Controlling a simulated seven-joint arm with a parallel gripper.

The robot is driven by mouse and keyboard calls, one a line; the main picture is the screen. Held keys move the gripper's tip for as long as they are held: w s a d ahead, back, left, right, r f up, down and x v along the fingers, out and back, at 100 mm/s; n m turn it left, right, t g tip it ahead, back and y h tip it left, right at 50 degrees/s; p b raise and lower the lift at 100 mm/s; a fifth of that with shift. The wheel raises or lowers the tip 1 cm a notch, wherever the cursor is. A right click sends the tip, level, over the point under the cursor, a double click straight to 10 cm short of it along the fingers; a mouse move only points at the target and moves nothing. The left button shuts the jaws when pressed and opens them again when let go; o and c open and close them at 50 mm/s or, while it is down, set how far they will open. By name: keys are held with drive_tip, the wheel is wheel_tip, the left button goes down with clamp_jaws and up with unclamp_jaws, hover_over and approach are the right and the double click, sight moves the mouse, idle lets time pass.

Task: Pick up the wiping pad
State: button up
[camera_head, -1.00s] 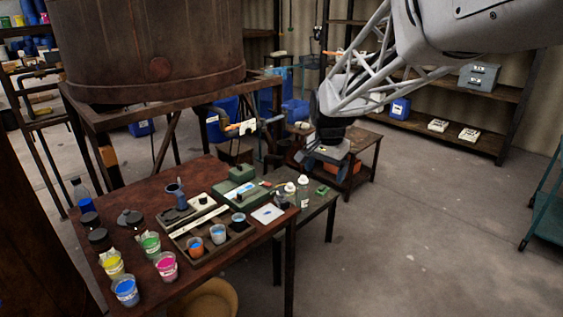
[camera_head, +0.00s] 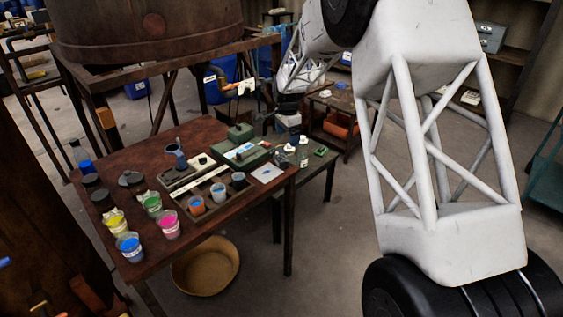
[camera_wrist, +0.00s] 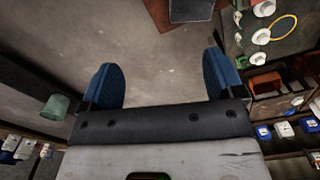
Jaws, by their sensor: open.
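A flat whitish square with a small blue mark (camera_head: 267,173) lies at the right end of the brown workbench (camera_head: 128,171) in the head view. It may be the wiping pad, but I cannot tell for sure. My gripper (camera_head: 289,108) is small and dark in the head view, beyond the bench's far right corner, and apart from the square. In the wrist view my gripper (camera_wrist: 161,80) has its two blue fingers wide apart, with only bare floor between them. I cannot make out the square in the wrist view.
Open paint cups (camera_head: 168,224) and dark-lidded jars (camera_head: 103,199) crowd the bench's left side. A green box (camera_head: 240,135), a tray and white-capped bottles (camera_head: 303,152) stand near the square. A large vat (camera_head: 150,30) rises behind. A tan basket (camera_head: 205,268) sits on the floor.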

drive_tip(key=m, duration=0.1)
hover_over(280, 158)
wheel_tip(280, 158, down, 6)
drive_tip(key=shift+w+f, duration=0.15)
drive_tip(key=shift+f, duration=1.25)
drive_tip(key=shift+d+f, duration=0.15)
drive_tip(key=shift+f, duration=2.45)
drive_tip(key=c, duration=0.7)
drive_tip(key=shift+c, duration=0.2)
